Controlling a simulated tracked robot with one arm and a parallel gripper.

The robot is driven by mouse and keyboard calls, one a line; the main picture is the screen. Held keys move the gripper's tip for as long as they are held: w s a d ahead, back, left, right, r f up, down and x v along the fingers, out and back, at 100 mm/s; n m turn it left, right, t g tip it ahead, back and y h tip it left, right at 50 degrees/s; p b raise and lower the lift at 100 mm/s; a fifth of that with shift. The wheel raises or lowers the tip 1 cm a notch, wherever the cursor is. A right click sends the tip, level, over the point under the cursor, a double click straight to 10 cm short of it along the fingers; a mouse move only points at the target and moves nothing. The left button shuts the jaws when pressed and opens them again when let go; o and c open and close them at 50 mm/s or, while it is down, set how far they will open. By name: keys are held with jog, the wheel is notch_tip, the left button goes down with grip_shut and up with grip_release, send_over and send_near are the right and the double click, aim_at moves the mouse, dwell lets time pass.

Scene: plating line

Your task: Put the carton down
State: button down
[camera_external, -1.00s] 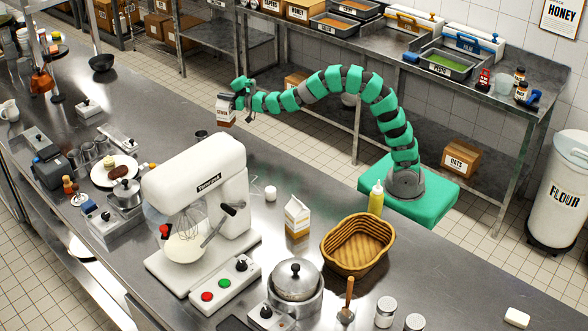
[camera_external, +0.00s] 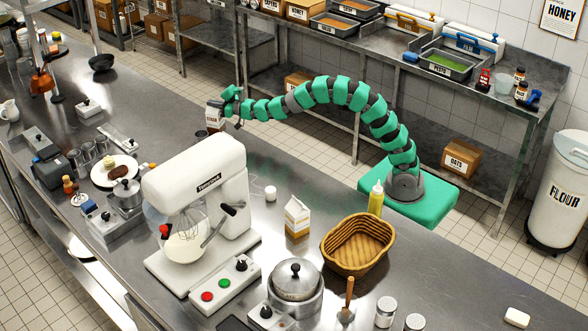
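A small white and brown carton (camera_external: 214,116) is at the end of my arm, upright, near the counter's back edge and behind the mixer. My gripper (camera_external: 226,104) is at its right side and appears shut on it; the fingers are small and partly hidden. I cannot tell whether the carton's base touches the steel counter (camera_external: 330,205) or is just above it. Another white and brown carton (camera_external: 297,217) stands upright on the counter, right of the mixer.
The white stand mixer (camera_external: 205,190) stands tall in front of the held carton. A plate of food (camera_external: 115,172) lies to its left. A wicker basket (camera_external: 357,243), a yellow bottle (camera_external: 376,198) and a lidded pot (camera_external: 295,285) stand to the right.

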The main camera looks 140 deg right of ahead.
jog(key=c, duration=1.6)
grip_release()
jog(key=shift+c, duration=0.2)
jog(key=p+v, duration=0.1)
jog(key=v, duration=1.1)
jog(key=shift+s, duration=0.1)
